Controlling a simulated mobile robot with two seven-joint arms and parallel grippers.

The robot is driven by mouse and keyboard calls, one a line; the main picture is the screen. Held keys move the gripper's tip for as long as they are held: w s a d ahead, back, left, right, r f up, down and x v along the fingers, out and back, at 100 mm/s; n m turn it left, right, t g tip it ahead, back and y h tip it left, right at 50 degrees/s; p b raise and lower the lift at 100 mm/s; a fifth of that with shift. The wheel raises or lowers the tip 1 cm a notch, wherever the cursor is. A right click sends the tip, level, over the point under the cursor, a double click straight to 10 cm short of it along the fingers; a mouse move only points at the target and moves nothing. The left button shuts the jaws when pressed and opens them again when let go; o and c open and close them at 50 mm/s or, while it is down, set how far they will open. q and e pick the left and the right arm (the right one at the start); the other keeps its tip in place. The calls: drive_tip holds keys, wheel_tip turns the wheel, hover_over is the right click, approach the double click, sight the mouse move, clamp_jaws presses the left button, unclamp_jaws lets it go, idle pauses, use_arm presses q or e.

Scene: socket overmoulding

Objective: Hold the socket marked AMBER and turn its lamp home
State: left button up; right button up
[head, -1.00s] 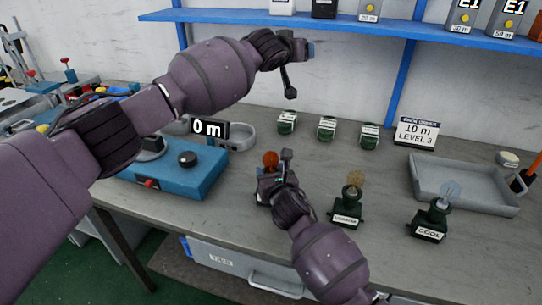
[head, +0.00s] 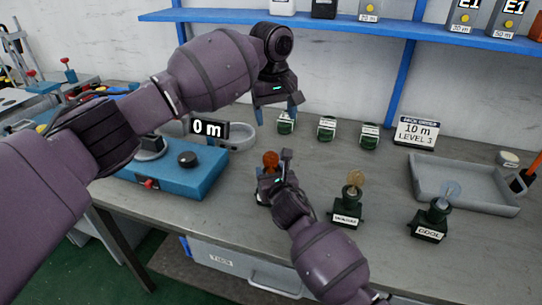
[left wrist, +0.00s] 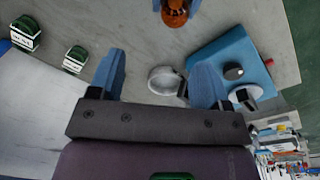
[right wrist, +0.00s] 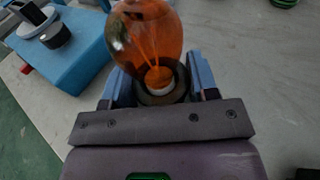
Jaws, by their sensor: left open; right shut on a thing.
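The amber lamp (head: 271,160) stands upright in a dark socket (right wrist: 160,97); its orange glass bulb (right wrist: 148,38) fills the top of the right wrist view. My right gripper (right wrist: 160,84) is shut on this socket, one finger on each side below the bulb. The socket's label is hidden, and I cannot tell how deep the lamp sits. My left gripper (head: 281,108) is open and empty, fingers pointing down, above and behind the lamp. In the left wrist view, the lamp (left wrist: 175,12) is at the top edge, beyond the open fingers (left wrist: 158,75).
Two other dark green sockets with lamps stand to the right: a middle one (head: 346,212) and one labelled COOL (head: 430,224). Several small green blocks (head: 327,128) line the back. A blue fixture (head: 180,172) and round dish (head: 240,137) are left; a grey tray (head: 465,203) is right.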

sight(271, 153)
use_arm(q)
drive_tip(key=shift+n+g+y, duration=0.3)
drive_tip(key=shift+y, duration=0.1)
drive_tip(key=f, duration=0.8)
drive_tip(key=a+f, duration=0.1)
drive_tip(key=f, duration=0.3)
drive_tip(key=shift+s, duration=0.4)
drive_tip(key=c, duration=0.9)
drive_tip(key=shift+m, duration=1.4)
drive_tip(key=shift+c, duration=0.2)
drive_tip(key=shift+m, duration=0.4)
drive_tip(key=o, duration=0.9)
